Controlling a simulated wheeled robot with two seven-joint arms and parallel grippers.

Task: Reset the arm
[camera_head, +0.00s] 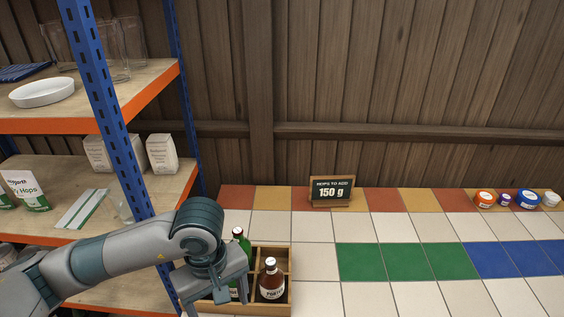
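My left arm comes in from the left. Its gripper (214,297) points down over the left part of a wooden crate, with its fingers spread apart. The wooden crate (285,254) stands at the bottom of the view on the tiled counter. A green bottle (238,236) stands in it, partly hidden behind my gripper. A brown bottle (270,276) with a white cap and pale label stands upright in the crate, to the right of the gripper. The fingertips are partly cut off by the lower picture edge. My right gripper is not in view.
A shelf unit with a blue post (112,130) stands close on the left, holding a white dish (42,92), glasses, boxes and packets. A sign reading 150 g (331,188) and several small tubs (527,198) stand along the back. The tiled counter (430,228) is otherwise clear.

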